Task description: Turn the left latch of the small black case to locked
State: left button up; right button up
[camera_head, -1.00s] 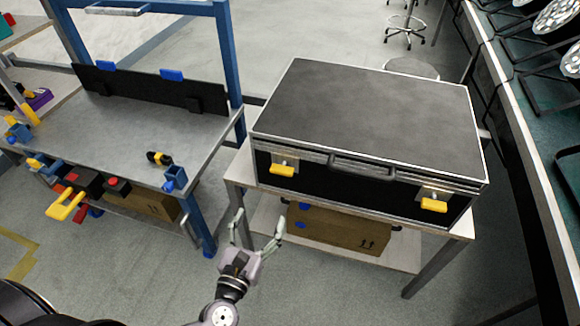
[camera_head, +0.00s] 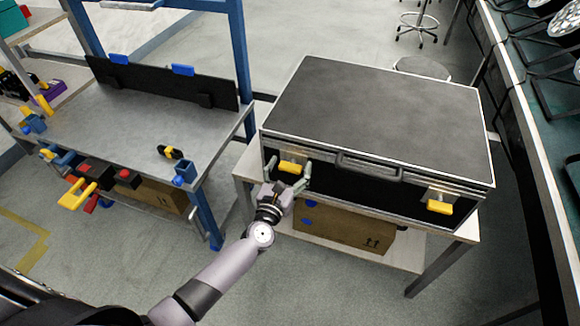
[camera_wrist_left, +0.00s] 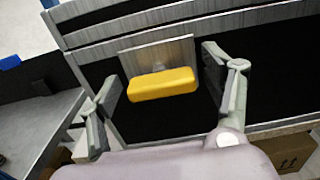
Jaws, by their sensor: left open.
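The black case (camera_head: 380,108) with metal edges lies closed on a small table. Its left latch (camera_head: 291,167) has a yellow handle lying roughly horizontal, on a metal plate on the front face; the handle also shows in the left wrist view (camera_wrist_left: 162,85). The right latch (camera_head: 439,207) also has a roughly horizontal yellow handle. My left gripper (camera_head: 288,172) is open in front of the left latch. In the left wrist view its fingers (camera_wrist_left: 165,90) stand on either side of the yellow handle, with gaps on both sides. My right gripper is not in view.
The table's light top (camera_head: 247,165) sticks out a little around the case, with a cardboard box (camera_head: 345,228) on the shelf below. A workbench (camera_head: 130,110) with tools stands to the left. A round stool (camera_head: 422,67) stands behind the case.

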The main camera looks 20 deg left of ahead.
pick_arm(q)
jog(key=shift+w, duration=0.15)
jog(key=shift+c, duration=0.3)
jog(key=c, duration=1.1)
